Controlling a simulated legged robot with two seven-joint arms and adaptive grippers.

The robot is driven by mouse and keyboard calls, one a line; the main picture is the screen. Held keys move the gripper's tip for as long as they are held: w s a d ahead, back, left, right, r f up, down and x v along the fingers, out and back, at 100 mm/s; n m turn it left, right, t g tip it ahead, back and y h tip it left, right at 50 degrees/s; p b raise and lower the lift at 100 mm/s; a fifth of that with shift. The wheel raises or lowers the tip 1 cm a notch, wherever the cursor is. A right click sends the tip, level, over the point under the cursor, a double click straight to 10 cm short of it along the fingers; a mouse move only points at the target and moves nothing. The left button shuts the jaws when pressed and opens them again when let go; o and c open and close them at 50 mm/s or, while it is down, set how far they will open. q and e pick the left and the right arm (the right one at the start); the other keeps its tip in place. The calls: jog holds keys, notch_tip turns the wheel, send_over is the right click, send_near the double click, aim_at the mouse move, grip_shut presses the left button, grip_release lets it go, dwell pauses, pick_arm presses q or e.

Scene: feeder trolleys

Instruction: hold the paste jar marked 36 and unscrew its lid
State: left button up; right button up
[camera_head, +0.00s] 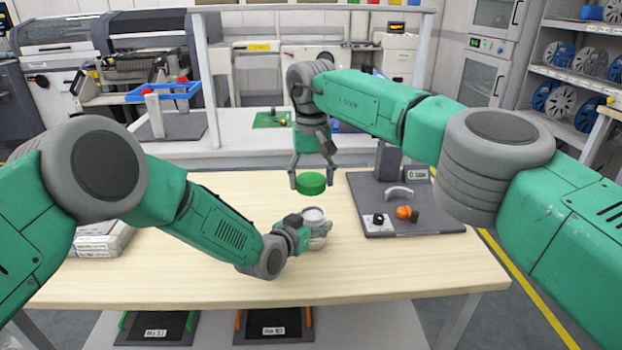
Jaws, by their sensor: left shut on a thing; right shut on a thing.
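The paste jar (314,215) stands upright on the wooden table, a pale, whitish pot with its top uncovered. My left gripper (316,232) reaches in from the left, low over the table, and is shut on the jar's side. The green lid (311,183) is held in the air above and apart from the jar. My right gripper (311,178) points down from above and is shut on the lid. The jar's number cannot be read, and my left gripper hides part of its body.
White boxes (100,240) are stacked at the table's left. The front of the wooden table (330,280) is clear. A white bench stands behind.

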pick_arm(q)
jog(key=o, duration=1.8)
jog(key=f, duration=0.1)
jog(key=s+f, duration=0.1)
jog(key=shift+s+a+f, duration=0.1)
jog(key=shift+f, duration=0.3)
jog(key=shift+s+a+g, duration=0.1)
jog(key=shift+g, duration=0.2)
jog(key=shift+s+a+f, duration=0.1)
jog(key=shift+s+a, duration=0.05)
jog(key=shift+s, duration=0.2)
jog(key=shift+a+v, duration=0.15)
jog(key=shift+v, duration=1.2)
jog(key=shift+a+v, duration=0.15)
jog(key=shift+v, duration=2.2)
jog(key=shift+s+a+r, duration=0.1)
jog(key=shift+s+r, duration=0.05)
jog(key=shift+r, duration=0.2)
jog(key=shift+r, duration=0.1)
